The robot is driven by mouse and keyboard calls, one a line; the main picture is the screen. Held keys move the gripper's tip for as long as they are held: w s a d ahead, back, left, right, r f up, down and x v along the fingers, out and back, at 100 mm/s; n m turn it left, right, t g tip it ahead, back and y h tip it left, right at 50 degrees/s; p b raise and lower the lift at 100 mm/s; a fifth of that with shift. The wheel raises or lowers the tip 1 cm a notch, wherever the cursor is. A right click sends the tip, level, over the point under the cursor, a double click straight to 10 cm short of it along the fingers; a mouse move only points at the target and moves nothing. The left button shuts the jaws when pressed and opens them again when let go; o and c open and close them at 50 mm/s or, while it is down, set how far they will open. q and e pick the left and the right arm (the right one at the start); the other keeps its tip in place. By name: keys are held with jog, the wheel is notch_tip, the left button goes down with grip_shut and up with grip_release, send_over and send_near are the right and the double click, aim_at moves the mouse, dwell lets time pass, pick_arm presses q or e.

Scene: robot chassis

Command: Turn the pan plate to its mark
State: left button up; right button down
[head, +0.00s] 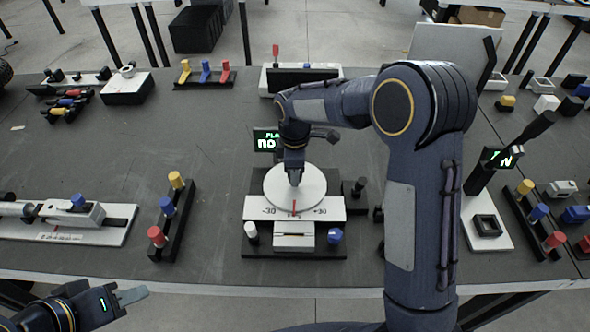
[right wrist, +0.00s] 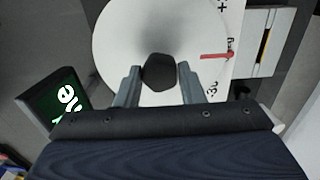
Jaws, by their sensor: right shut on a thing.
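The pan plate (head: 311,188) is a white round disc on a stand, above a white scale strip (head: 256,211) printed -30 and +30. In the right wrist view the plate (right wrist: 115,45) fills the upper middle, with a dark knob (right wrist: 159,72) at its centre. My right gripper (head: 294,182) reaches down over the plate; in the right wrist view its fingers (right wrist: 159,80) sit on both sides of the knob, gripping it. A red line (right wrist: 217,56) lies at the plate's edge by the scale. My left gripper (head: 134,297) is off the table's front edge, empty.
A small green-lit display (head: 266,140) stands behind the plate. A white knob (head: 251,230) and a blue knob (head: 335,236) flank the stand's front. Racks of coloured knobs stand left (head: 167,208) and right (head: 538,212). The table between the left rack and the stand is clear.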

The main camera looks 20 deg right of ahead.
dwell(0.4)
jog(key=c, duration=0.9)
grip_release()
jog(key=shift+c, duration=0.2)
notch_tip(320, 180, up, 8)
jog(key=shift+f, duration=0.1)
jog(key=s+d+r+m+t+y, duration=0.1)
jog(key=s+d+r+m, duration=0.1)
jog(key=s+m, duration=0.3)
jog(key=s+d+r+m+t+y, duration=0.1)
jog(key=s+d+r+m, duration=0.15)
jog(key=s, duration=0.55)
jog(key=s+d+r+m+t+y, duration=0.1)
jog(key=s+d+r+m+y, duration=0.15)
jog(key=s, duration=0.35)
jog(key=s+a+f+m+t, duration=0.1)
jog(key=s+f+m, duration=0.3)
jog(key=s, duration=0.5)
jog(key=shift+m+t+h, duration=0.35)
jog(key=shift+m+t, duration=0.45)
jog(key=shift+m, duration=0.4)
